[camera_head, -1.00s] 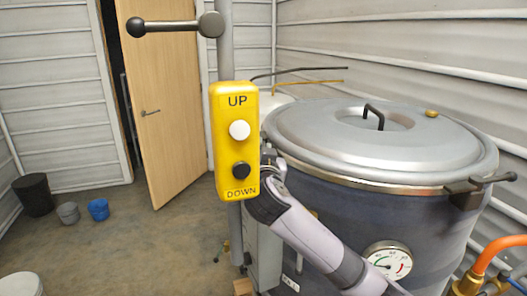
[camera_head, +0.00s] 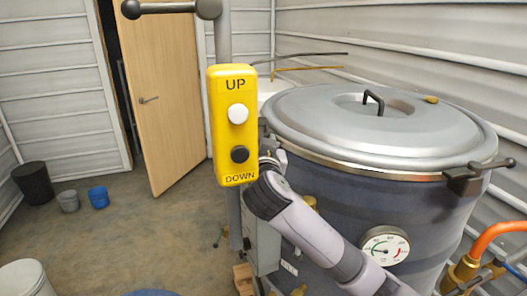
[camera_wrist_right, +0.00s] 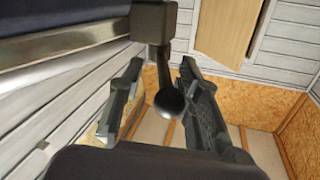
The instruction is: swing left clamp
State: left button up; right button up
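The left clamp shows in the right wrist view as a dark block (camera_wrist_right: 153,20) at the vessel's rim, with a lever ending in a black ball (camera_wrist_right: 171,101). In the head view the clamp is mostly hidden behind the yellow control box. My right gripper (camera_wrist_right: 160,95) is open, with one finger on each side of the lever and ball. Gaps show beside the ball, and neither finger visibly grips it. In the head view my right gripper (camera_head: 268,158) is at the vessel's left side, partly behind the box. My left gripper is not in view.
The yellow UP/DOWN box (camera_head: 233,125) on a grey pole stands in front of the vessel's left edge. The vessel lid (camera_head: 330,125) is down. Another clamp (camera_head: 470,180) sits at the right rim, above a gauge (camera_head: 385,247) and orange pipe (camera_head: 495,235).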

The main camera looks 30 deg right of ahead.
jog(key=v, duration=0.9)
jog(key=shift+a, duration=0.15)
jog(key=shift+s, duration=0.1)
